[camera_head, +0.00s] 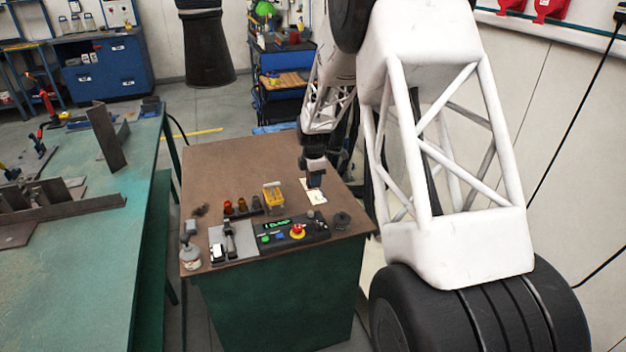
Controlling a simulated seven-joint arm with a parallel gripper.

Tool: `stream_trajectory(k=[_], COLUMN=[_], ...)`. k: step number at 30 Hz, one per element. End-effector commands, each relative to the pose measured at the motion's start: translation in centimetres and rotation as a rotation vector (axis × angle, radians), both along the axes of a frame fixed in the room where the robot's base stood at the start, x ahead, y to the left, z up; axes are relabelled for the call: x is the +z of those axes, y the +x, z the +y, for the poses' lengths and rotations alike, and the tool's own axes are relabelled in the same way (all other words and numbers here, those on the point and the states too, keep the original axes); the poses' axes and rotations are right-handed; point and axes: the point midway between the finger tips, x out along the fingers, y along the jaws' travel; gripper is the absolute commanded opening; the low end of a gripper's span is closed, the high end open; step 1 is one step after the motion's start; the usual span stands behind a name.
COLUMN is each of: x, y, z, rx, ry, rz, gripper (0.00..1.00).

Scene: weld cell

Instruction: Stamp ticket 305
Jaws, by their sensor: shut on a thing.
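My gripper (316,171) points down over the right part of the brown table top (215,160). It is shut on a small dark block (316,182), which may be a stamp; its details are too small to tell. A pale paper ticket (318,197) lies on the table under it, partly hidden by the block and gripper. I cannot tell whether the block touches the paper. No number is readable on the ticket. A yellow holder (273,196) stands to the left of the ticket.
A dark control box (295,232) with a green display and red-yellow knob sits at the table's front edge. Small red and amber items (235,206) stand in a row behind it. A pale bottle (190,257) is at the front left corner. The table's back left is clear.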

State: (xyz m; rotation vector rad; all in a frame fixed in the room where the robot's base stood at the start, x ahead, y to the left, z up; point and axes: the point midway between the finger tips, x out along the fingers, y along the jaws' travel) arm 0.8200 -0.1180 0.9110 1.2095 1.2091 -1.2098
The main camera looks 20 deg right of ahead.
Motion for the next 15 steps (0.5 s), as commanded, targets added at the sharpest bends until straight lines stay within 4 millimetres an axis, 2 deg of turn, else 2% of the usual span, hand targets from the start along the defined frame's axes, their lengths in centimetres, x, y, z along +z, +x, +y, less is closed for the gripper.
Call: stream_trajectory(k=[9,15], x=[-1.6,-2.3], y=[3.6,5.1], z=[-2.2,-3.1], rx=[-0.001,0.0], ry=[0.0,0.0], rz=[0.0,0.0], gripper=[0.14,0.14])
